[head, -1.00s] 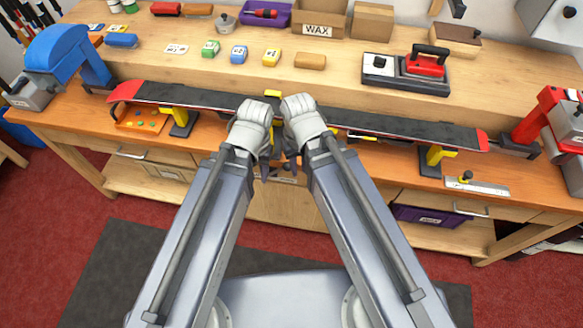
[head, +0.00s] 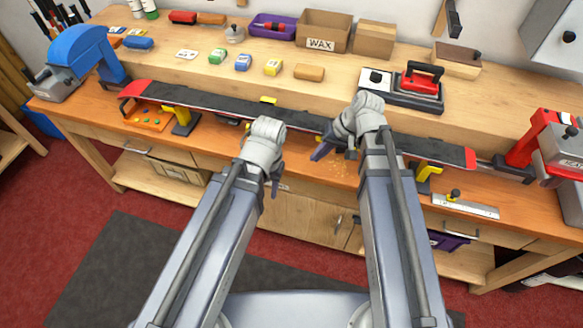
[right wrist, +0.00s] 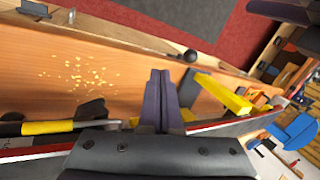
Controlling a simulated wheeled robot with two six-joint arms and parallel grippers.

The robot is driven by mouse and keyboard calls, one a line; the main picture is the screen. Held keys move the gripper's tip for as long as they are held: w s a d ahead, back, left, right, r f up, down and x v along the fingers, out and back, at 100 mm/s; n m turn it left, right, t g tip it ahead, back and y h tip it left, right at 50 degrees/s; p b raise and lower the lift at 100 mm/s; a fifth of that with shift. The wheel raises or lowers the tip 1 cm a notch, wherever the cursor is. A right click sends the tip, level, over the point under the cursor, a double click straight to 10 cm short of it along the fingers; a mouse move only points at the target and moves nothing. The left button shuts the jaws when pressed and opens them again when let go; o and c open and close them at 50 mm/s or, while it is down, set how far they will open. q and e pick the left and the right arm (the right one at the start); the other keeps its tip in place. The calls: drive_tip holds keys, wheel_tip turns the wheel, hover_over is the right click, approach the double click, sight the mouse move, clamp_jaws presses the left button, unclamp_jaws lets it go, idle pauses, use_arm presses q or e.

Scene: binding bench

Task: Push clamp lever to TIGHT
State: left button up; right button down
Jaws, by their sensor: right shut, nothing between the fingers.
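A dark ski with red ends (head: 215,103) lies across yellow-topped supports along the bench. My right gripper (head: 320,153) is shut and empty, low in front of the ski right of its middle. In the right wrist view its dark fingers (right wrist: 162,78) are together, beside a black ball knob (right wrist: 190,56) on a short stem, which looks like the clamp lever's knob. The fingers and knob look close; I cannot tell if they touch. A yellow clamp piece (right wrist: 222,95) is beyond them. In the head view the lever is not clearly visible. My left gripper (head: 274,184) hangs before the bench, its jaw opening unclear.
Yellowish shavings (right wrist: 80,75) lie on the bench top. A blue vise (head: 85,52) stands at the left and a red one (head: 535,140) at the right. A waxing iron (head: 420,80), wax blocks and a WAX box (head: 322,32) sit on the raised back shelf.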

drive_tip(key=b+x, duration=0.9)
drive_tip(key=x, duration=0.1)
drive_tip(key=shift+d+f, duration=0.1)
drive_tip(key=shift+f, duration=0.05)
drive_tip(key=a, duration=0.1)
drive_tip(key=a+r, duration=0.1)
drive_tip(key=a, duration=0.1)
drive_tip(key=shift+w+p, duration=0.15)
drive_tip(key=shift+p, duration=0.2)
drive_tip(key=shift+a, duration=0.55)
drive_tip(key=shift+r, duration=0.15)
